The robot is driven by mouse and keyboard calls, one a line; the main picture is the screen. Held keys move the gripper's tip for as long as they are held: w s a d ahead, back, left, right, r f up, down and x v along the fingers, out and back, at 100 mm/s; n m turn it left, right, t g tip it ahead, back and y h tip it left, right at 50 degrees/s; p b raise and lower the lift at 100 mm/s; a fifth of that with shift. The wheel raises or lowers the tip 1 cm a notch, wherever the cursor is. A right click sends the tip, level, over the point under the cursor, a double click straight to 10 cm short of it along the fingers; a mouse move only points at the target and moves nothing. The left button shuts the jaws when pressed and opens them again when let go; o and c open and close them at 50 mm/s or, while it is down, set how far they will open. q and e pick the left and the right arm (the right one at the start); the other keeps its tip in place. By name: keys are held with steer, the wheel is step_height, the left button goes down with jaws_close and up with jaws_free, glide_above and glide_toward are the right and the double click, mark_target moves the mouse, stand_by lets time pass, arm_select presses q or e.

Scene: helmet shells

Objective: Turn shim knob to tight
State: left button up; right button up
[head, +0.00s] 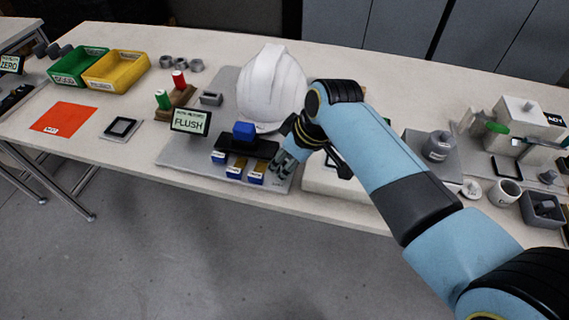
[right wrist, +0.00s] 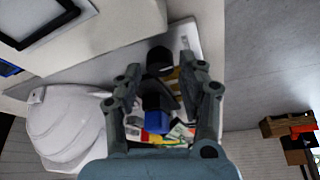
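A station on a grey plate (head: 172,160) holds a display reading FLUSH (head: 191,121), a blue block (head: 244,131) on a black bar, and several blue-and-yellow labelled pieces (head: 235,171) along its front. A white helmet shell (head: 271,88) stands behind it; it also shows in the right wrist view (right wrist: 62,125). My right gripper (head: 281,165) is at the plate's right front, fingers pointing down. In the right wrist view it is open (right wrist: 166,80), with a dark round knob (right wrist: 160,58) ahead between its fingertips; I cannot tell if this is the shim knob. My left gripper is out of view.
Green (head: 78,66) and yellow (head: 116,71) bins stand at the left, near red and green cylinders on a wooden block (head: 175,102). A white block with a black frame (head: 336,178) lies under my right arm.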

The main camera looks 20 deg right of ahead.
steer(key=shift+x, duration=0.8)
steer(key=c, duration=0.8)
steer(key=shift+s+r+m+p, duration=0.1)
steer(key=shift+r+m+p, duration=0.05)
steer(key=shift+m+p, duration=0.2)
jaws_close()
steer(key=shift+m+h+p, duration=0.3)
steer(key=shift+m+p, duration=0.1)
steer(key=shift+m, duration=0.05)
steer(key=o, duration=0.8)
jaws_free()
